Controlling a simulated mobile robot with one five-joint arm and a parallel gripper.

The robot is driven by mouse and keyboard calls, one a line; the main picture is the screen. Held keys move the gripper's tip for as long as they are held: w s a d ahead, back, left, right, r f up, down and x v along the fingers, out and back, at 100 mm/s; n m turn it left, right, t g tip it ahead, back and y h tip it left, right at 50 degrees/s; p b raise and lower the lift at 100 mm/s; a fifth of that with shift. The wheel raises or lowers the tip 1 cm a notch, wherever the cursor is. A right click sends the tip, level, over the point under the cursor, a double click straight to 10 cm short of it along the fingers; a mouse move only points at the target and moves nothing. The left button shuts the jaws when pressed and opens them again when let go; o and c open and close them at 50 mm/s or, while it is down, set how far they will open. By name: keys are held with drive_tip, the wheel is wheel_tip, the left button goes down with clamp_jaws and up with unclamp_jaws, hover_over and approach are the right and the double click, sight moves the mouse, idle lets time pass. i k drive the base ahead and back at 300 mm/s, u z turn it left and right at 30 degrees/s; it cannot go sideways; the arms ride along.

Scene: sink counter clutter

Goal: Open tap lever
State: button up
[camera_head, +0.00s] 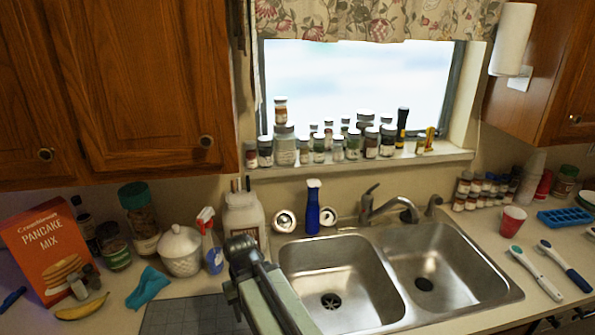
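The metal tap (393,207) stands behind the double sink, with its spout reaching right over the divider side of the right basin. Its small lever (371,189) sticks up at a tilt from the tap's body, on the left. My arm comes up from the bottom edge, left of the sink. Its dark end, my gripper (241,248), is over the counter left of the left basin, well apart from the lever. The fingers are not clear enough to tell open from shut.
A large white jug (243,215) stands behind my gripper. Spice jars line the window sill (440,158) above. A red cup (512,221) and brushes lie right of the sink (475,299). Both basins look empty.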

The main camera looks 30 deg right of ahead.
sight(374, 188)
drive_tip(key=u, duration=0.65)
drive_tip(key=k, duration=0.7)
